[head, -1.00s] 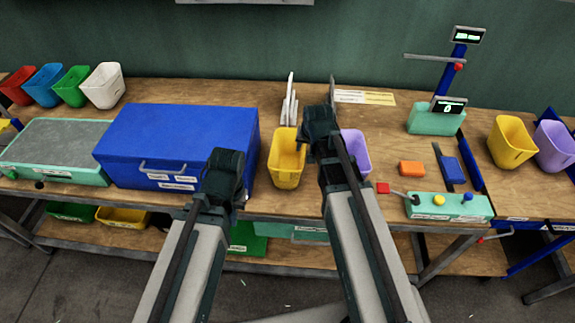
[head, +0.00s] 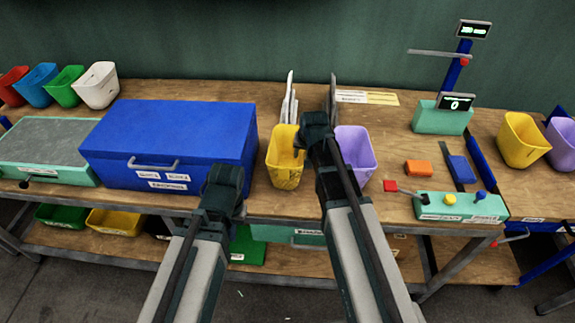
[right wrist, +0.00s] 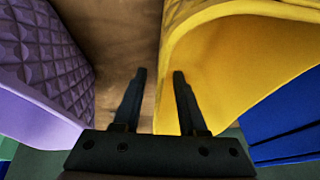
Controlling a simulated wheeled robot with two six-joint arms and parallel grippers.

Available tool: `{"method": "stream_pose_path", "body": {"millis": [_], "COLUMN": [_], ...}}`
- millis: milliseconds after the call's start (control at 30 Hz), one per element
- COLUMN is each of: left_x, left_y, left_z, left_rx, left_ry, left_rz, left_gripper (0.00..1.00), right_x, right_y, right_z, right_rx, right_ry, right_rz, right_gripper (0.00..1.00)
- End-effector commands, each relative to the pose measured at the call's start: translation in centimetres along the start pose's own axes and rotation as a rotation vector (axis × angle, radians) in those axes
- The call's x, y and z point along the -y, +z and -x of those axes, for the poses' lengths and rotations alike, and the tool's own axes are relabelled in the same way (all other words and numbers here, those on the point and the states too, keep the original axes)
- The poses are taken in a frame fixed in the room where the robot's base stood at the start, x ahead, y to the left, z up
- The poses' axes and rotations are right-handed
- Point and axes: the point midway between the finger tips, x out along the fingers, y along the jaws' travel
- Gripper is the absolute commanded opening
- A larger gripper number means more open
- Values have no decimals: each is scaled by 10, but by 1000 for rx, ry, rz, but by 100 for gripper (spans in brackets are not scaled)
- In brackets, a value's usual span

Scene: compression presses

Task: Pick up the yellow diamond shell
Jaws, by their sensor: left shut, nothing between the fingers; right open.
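A yellow bin-shaped shell (head: 286,178) with a faintly patterned front stands upright on the bench, between the blue box and a purple shell. In the right wrist view the yellow shell (right wrist: 235,50) fills the right side. My right gripper (head: 314,124) is open over the gap between the yellow and purple shells. In the wrist view, its fingers (right wrist: 159,85) appear on either side of the yellow wall's edge; the right finger overlaps the yellow. I cannot tell whether they touch. My left gripper (head: 224,178) is shut and empty in front of the blue box.
The purple shell (head: 356,155), diamond-patterned in the wrist view (right wrist: 40,60), stands close right of my right gripper. The blue box (head: 180,130) is left. White upright plates (head: 289,105) stand behind. Another yellow bin (head: 522,140) is far right. A green button box (head: 460,207) is front right.

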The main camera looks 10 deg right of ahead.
Motion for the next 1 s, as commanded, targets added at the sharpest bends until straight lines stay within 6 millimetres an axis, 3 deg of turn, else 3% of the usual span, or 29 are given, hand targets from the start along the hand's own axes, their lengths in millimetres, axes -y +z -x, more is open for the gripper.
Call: {"method": "stream_pose_path", "body": {"millis": [33, 200, 1000], "left_x": [-1, -2, -3], "left_y": [-1, -2, -2], "left_z": [-14, -26, -30], "left_rx": [0, 0, 0], "left_ry": [0, 0, 0], "left_rz": [0, 0, 0], "left_gripper": [0, 0, 0], "right_x": [-1, 0, -1], "right_y": [1, 1, 2], "right_z": [-14, -29, -32], "right_rx": [0, 0, 0], "right_ry": [0, 0, 0], "right_rz": [0, 0, 0], "right_gripper": [41, 41, 41]}}
